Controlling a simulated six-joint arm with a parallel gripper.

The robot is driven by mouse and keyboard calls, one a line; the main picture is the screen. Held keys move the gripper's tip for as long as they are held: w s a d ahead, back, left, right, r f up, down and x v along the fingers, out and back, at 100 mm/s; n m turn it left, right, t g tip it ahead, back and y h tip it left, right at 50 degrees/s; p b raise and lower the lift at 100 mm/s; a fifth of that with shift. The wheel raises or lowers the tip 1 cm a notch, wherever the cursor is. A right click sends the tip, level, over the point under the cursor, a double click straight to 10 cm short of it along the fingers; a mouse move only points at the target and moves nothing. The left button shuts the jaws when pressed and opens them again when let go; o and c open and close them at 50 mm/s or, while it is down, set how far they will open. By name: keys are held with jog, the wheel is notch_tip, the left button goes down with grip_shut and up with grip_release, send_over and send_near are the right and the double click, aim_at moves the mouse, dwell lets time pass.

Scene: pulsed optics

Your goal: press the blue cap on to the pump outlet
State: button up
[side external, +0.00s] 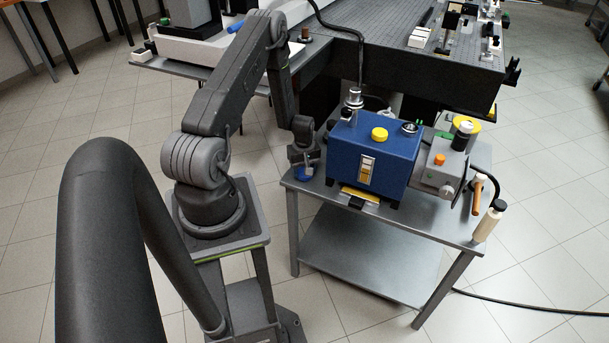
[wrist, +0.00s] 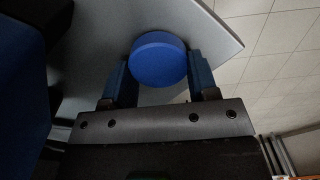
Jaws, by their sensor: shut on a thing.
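My gripper (side external: 304,168) is shut on the blue cap (side external: 304,174), low beside the left face of the blue pump (side external: 385,155). In the wrist view the round blue cap (wrist: 158,60) sits between the two fingers of my gripper (wrist: 160,72), its flat face partly showing. The pump stands on a grey cart. On its top are a silver upright fitting (side external: 354,98), a yellow knob (side external: 379,134) and a small dark ring-shaped port (side external: 410,128). I cannot tell for sure which of these is the outlet. In the wrist view the blue pump side (wrist: 22,90) fills the left edge.
The cart top (side external: 325,187) lies just under my gripper; its edge shows in the wrist view (wrist: 215,40). A grey motor (side external: 440,167), an orange-handled tool (side external: 478,195) and a cream bottle (side external: 489,222) are at the right. A black hose rises behind the pump near the optical table (side external: 400,40).

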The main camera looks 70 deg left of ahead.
jog(key=shift+r, duration=0.9)
jog(key=shift+r, duration=0.1)
jog(key=shift+r, duration=2.4)
